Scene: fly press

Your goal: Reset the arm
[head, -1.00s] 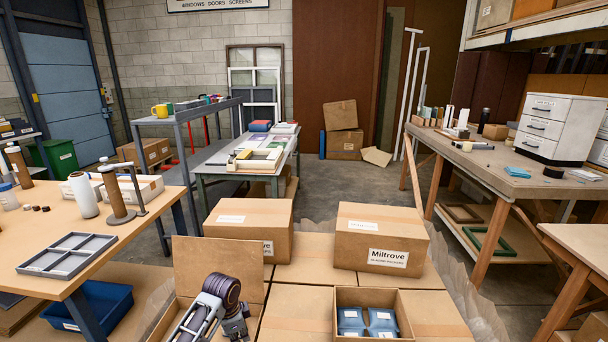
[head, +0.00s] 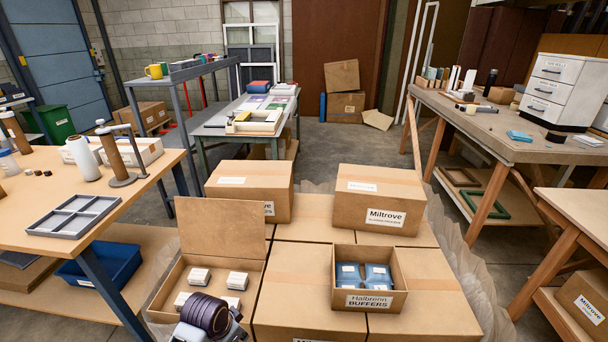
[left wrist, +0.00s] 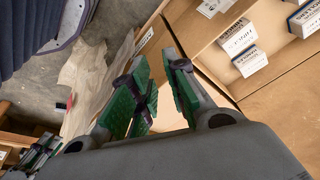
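My left gripper (left wrist: 158,75) shows in the left wrist view with its two green-padded fingers apart and nothing between them. In that view it is beside the open carton (left wrist: 203,80), whose small white labelled boxes (left wrist: 240,45) lie at upper right. In the head view a dark, ribbed joint of my arm (head: 205,314) shows at the bottom edge, in front of the open carton (head: 168,275); the fingers are out of sight there. The small white boxes (head: 237,280) sit inside that carton.
Closed cartons (head: 250,190) and an open box of blue packs (head: 398,290) stand on a carton stack (head: 310,275). A bench (head: 130,185) with a grey divided tray (head: 75,215) is at left. A workbench (head: 480,125) stands at right. Bare floor (head: 350,155) lies behind the stack.

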